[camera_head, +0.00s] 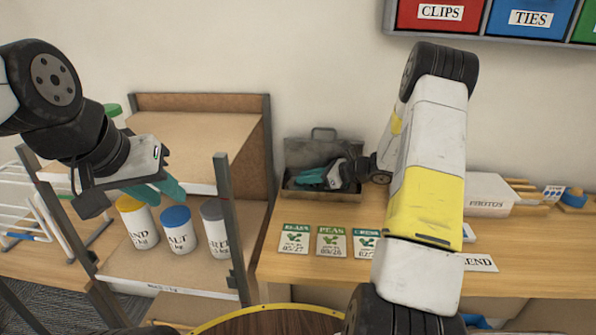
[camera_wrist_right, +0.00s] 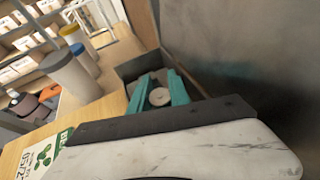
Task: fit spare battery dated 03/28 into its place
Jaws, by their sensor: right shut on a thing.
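My right gripper (camera_head: 325,178) reaches into an open grey metal box (camera_head: 292,152) at the back of the wooden bench. In the right wrist view its teal fingers (camera_wrist_right: 158,92) are shut on a small pale round thing (camera_wrist_right: 159,97), low inside the box. I cannot read a date on it, so I cannot tell whether it is the battery dated 03/28. My arm and the box wall hide part of the box's inside. My left gripper (camera_head: 155,190), with teal fingers, hangs at the left above a shelf with canisters; the gap between its fingers is unclear.
Several seed packets, including PEAS (camera_head: 331,242), lie in front of the box. White, blue-lidded (camera_head: 180,232) and other canisters stand on the left shelf. A white box (camera_head: 487,190) and a blue tape roll (camera_head: 574,197) are at the right. Labelled bins (camera_head: 440,14) hang above.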

